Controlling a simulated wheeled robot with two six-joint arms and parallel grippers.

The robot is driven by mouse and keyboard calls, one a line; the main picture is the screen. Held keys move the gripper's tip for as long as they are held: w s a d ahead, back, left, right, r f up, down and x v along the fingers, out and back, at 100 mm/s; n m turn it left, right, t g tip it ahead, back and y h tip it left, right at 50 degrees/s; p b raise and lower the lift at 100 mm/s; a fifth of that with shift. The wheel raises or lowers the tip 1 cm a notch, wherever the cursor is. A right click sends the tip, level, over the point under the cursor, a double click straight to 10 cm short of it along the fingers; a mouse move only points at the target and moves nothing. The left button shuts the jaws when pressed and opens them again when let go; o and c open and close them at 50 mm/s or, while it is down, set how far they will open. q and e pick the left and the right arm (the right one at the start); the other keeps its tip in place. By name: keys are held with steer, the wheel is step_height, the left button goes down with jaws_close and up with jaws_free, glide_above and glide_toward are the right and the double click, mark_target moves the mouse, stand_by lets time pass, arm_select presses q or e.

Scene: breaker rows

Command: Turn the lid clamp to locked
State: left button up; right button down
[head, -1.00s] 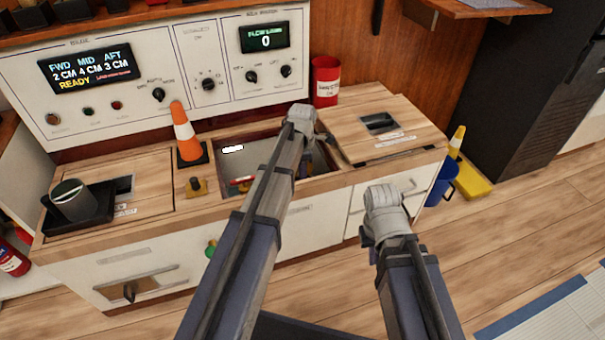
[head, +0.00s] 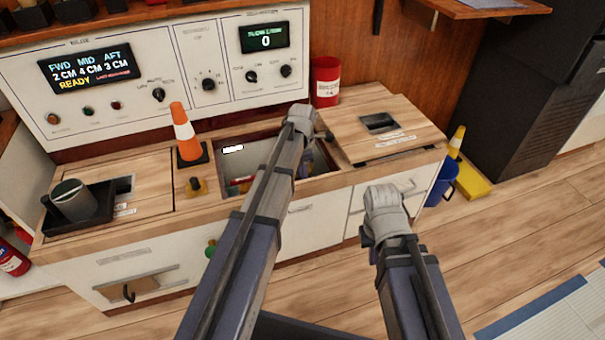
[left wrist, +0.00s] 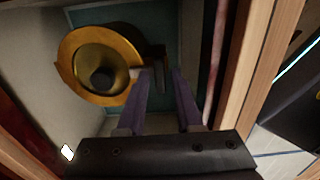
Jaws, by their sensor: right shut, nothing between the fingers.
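My left arm reaches over the open well (head: 232,168) in the counter; its fingers are hidden below the wrist in the head view. In the left wrist view, a round brass fitting (left wrist: 72,75) with a dark knob (left wrist: 102,78) at its centre sits in the well. A short dark bar (left wrist: 160,78) stands at the fitting's right edge. My left gripper (left wrist: 160,75) is open, with its fingertips on either side of this bar; contact is unclear. I cannot tell for sure which part is the lid clamp. My right gripper (head: 383,197) is shut and empty before the cabinet front.
An orange cone (head: 186,135) and a small brass knob (head: 196,187) stand left of the well. A black tray (head: 94,212) with a dark cup is at far left. A closed wooden hatch (head: 350,125) and red can (head: 326,85) lie right. The well's wooden rim (left wrist: 245,75) is close to my left gripper.

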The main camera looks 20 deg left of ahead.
arm_select(q)
steer(key=shift+o, duration=0.8)
steer(key=shift+r, duration=0.1)
step_height(320, 180, up, 8)
steer(key=p, duration=0.8)
steer(key=shift+f, duration=0.2)
